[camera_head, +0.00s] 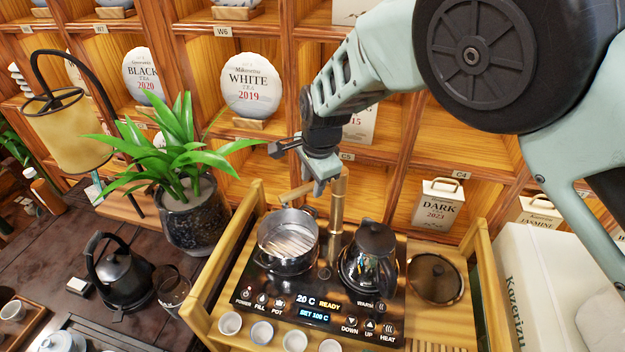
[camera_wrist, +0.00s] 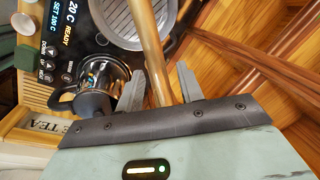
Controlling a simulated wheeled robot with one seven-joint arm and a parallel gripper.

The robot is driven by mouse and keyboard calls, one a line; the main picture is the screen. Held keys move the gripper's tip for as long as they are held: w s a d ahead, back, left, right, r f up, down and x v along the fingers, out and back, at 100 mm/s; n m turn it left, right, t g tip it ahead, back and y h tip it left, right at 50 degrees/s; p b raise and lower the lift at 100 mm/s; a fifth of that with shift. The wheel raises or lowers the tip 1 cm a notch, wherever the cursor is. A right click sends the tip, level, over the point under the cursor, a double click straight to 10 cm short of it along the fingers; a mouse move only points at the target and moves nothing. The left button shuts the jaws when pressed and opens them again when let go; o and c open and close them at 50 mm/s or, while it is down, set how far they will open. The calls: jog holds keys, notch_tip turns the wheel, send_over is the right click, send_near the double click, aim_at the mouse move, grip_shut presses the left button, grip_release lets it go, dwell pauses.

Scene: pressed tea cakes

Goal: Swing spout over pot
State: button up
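A brass spout (camera_head: 338,205) rises as a post at the back of the black tea-maker panel, with a short arm (camera_head: 297,192) reaching left near the back rim of a steel pot with a slatted insert (camera_head: 290,240). A dark glass kettle (camera_head: 369,255) stands to the right of the post. My gripper (camera_head: 300,168) is above and behind the pot, close to the spout, and its fingers are apart. In the wrist view, the brass tube (camera_wrist: 150,45) runs between the open fingers (camera_wrist: 160,85); I cannot tell whether either finger touches it.
The panel display (camera_head: 318,306) reads 20 C, READY. Small white cups (camera_head: 262,332) line the front. A round dark lid (camera_head: 436,278) lies at right. A potted plant (camera_head: 190,215) stands left of the wooden frame, and tea shelves (camera_head: 420,150) rise close behind.

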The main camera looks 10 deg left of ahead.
dwell(0.3)
notch_tip(320, 180, up, 17)
jog(key=s+d+b, duration=0.2)
jog(key=b, duration=0.3)
jog(key=shift+s+d, duration=0.2)
jog(key=shift+s, duration=0.05)
jog(key=s+d+f+n+b, duration=0.1)
jog(key=s+d+f+n, duration=0.2)
jog(key=s+d+n, duration=0.2)
jog(key=s+d+f+n+g+b, duration=0.1)
jog(key=s+d+f+n, duration=0.3)
jog(key=s+d, duration=0.7)
jog(key=s+d+f+n+h+b, duration=0.1)
jog(key=s+d+f+n, duration=0.2)
jog(key=s+d+n, duration=0.4)
jog(key=s+d, duration=0.2)
jog(key=s, duration=0.1)
jog(key=shift+f+n+g, duration=0.2)
jog(key=shift+n+g, duration=0.1)
jog(key=shift+n, duration=0.1)
